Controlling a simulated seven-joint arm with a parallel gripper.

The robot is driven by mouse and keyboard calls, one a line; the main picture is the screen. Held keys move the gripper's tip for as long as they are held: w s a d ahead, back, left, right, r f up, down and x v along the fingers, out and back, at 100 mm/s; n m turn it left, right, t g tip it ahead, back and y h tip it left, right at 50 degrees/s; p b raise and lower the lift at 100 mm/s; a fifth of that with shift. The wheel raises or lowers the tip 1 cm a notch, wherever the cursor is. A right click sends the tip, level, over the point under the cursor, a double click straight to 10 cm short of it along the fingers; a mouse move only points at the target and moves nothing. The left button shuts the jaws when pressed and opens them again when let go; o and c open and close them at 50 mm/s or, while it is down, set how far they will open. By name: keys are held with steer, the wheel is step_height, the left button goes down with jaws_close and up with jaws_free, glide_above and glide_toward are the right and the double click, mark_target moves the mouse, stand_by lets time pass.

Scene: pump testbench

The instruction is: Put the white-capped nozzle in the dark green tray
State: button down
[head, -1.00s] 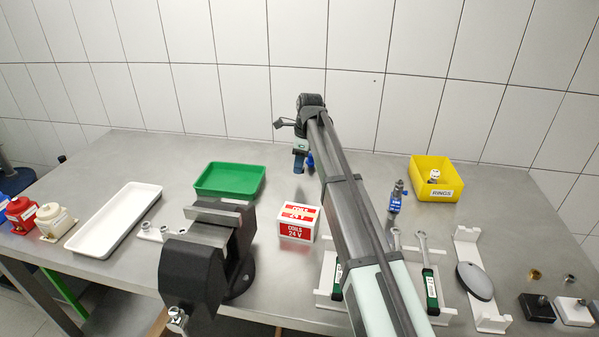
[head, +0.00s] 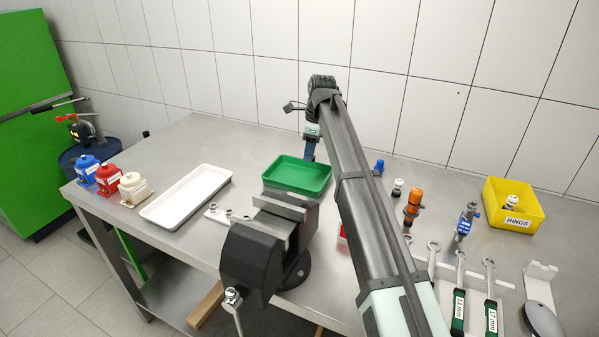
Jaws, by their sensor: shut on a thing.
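The green tray (head: 326,187) lies behind the vise, and its visible floor looks empty. My gripper (head: 310,154) is at the tray's far side, small in the picture, pointing down over the tray's back part. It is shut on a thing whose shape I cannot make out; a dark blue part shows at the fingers. A white-capped piece (head: 398,186) stands on the table right of my arm. Another white-capped piece (head: 512,201) is in the yellow bin. I cannot tell whether either is the task's nozzle.
The black vise (head: 255,255) stands in front of the tray. A white tray (head: 160,217) lies to the left. An orange piece (head: 413,203), a blue-topped piece (head: 379,167), a blue fitting (head: 465,222) and the yellow bin (head: 530,221) stand to the right.

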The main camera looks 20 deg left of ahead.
glide_above(296, 178)
steer(key=s+d, duration=0.1)
steer(key=s, duration=0.1)
steer(key=shift+w+m, duration=0.95)
steer(key=shift+m, duration=0.45)
steer(key=shift+a+f, duration=0.2)
steer(key=shift+f, duration=4.5)
steer(key=shift+f, duration=0.15)
steer(key=c, duration=0.8)
jaws_free()
steer(key=r, duration=0.4)
steer(key=d+r, duration=0.1)
steer(key=r, duration=0.7)
steer(key=shift+d+r, duration=0.1)
steer(key=shift+d, duration=0.3)
